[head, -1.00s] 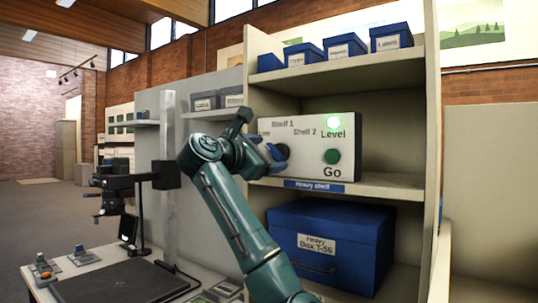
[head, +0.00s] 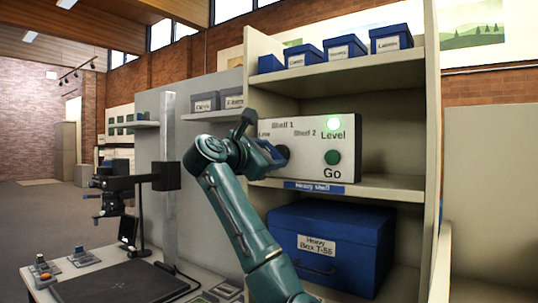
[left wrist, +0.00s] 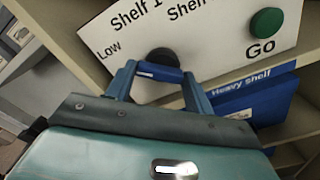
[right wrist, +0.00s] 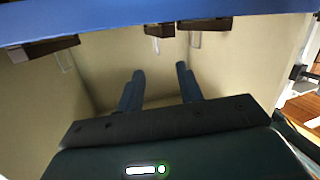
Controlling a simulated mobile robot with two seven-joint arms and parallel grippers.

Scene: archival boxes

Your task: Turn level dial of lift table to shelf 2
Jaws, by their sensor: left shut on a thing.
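Where the dial points cannot be told. My right gripper (right wrist: 158,80) is open and empty, its fingers apart.
A large blue Heavy Box (head: 330,245) sits below the heavy shelf label (head: 314,187). Several small blue boxes (head: 345,47) stand on the top shelf. A bench with a black mat (head: 120,284) and a camera stand (head: 168,190) is at the left.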

